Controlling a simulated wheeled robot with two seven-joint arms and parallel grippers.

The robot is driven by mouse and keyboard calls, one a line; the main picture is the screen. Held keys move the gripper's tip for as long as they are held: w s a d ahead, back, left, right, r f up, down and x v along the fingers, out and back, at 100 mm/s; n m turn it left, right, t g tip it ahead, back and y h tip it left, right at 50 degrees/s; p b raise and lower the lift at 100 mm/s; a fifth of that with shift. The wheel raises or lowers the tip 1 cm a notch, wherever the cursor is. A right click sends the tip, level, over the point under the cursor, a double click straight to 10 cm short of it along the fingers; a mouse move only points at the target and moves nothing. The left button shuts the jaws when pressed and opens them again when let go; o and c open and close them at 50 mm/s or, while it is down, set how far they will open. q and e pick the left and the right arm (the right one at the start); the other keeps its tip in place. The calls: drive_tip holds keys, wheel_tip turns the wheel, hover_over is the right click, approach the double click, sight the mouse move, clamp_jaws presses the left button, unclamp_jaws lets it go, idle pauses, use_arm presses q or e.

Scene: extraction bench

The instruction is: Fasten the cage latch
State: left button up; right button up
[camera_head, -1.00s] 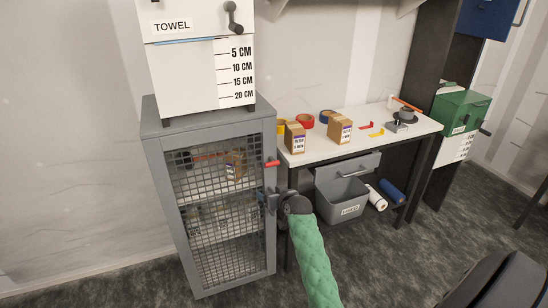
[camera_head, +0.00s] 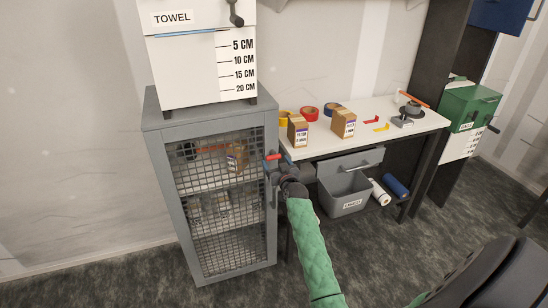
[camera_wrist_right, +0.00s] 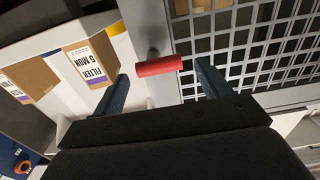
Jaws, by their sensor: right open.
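The cage (camera_head: 158,140) is a grey cabinet with a wire-mesh door (camera_head: 235,225), which looks closed against its frame. Its latch (camera_head: 273,157) has a short red handle at the door's right edge. My right gripper (camera_head: 271,172), on the green-sleeved arm, is at that edge just below the red handle. In the right wrist view the gripper (camera_wrist_right: 161,70) is open and empty. The red latch handle (camera_wrist_right: 158,66) shows between its two spread fingers, lying crosswise; I cannot tell whether either finger touches it. My left gripper is not in view.
A white towel dispenser (camera_head: 190,75) stands on the cage. To the right, a white table (camera_head: 375,125) holds filter boxes (camera_head: 343,123) and tape rolls (camera_head: 309,113). A grey bin (camera_head: 345,192) sits below. Boxes stand on shelves behind the mesh.

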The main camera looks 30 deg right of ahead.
sight(274, 159)
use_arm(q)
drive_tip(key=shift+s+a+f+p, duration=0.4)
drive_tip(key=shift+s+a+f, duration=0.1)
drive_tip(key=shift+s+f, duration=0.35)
use_arm(e)
drive_tip(key=shift+x, duration=1.55)
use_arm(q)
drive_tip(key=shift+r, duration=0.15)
use_arm(e)
drive_tip(key=c, duration=1)
